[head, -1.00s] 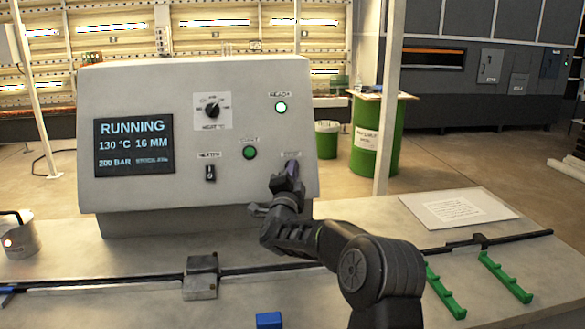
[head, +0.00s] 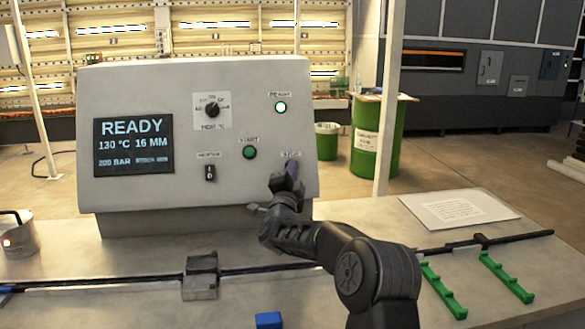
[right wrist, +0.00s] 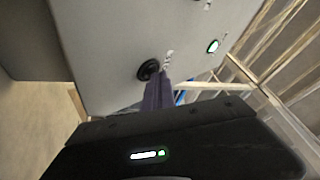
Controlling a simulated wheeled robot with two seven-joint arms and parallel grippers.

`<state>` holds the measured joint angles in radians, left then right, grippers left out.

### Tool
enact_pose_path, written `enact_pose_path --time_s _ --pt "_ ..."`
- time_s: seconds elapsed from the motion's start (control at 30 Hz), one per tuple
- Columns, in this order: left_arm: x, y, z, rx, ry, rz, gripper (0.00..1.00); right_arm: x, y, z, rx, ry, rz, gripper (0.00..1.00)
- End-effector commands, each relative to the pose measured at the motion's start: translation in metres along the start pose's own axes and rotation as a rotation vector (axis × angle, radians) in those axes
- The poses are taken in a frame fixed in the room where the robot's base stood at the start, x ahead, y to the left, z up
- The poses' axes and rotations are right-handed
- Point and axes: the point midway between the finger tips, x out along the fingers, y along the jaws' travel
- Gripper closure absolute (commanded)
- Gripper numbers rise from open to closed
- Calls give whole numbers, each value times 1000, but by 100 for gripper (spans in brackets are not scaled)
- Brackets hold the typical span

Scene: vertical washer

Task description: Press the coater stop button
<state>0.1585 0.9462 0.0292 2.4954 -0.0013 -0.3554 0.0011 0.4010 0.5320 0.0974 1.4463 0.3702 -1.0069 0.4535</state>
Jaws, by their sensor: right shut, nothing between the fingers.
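The grey control panel (head: 230,110) has a display (head: 133,146) reading READY, 130 °C, 16 MM and 200 BAR. My right gripper (head: 291,172) is shut and empty, its fingertips in front of the panel's lower right, just under the stop label (head: 290,154). The gripper hides the stop button in the head view. In the right wrist view, a round black button (right wrist: 148,69) shows beside the closed fingertips (right wrist: 160,80). I cannot tell whether they touch it. My left gripper is not in view.
The green start button (head: 249,152), black heater switch (head: 210,173), dial (head: 212,109) and lit ready lamp (head: 281,107) are on the panel. A metal pot (head: 22,240), dark rail (head: 110,282), blue block (head: 269,320) and paper sheet (head: 458,208) are on the table.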

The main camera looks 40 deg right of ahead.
Motion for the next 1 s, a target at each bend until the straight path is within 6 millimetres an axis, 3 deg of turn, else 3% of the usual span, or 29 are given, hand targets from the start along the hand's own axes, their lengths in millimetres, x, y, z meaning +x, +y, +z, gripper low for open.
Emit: enact_pose_path --time_s 1.0 --pt "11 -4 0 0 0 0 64 -14 -9 -10 0 0 0 100"
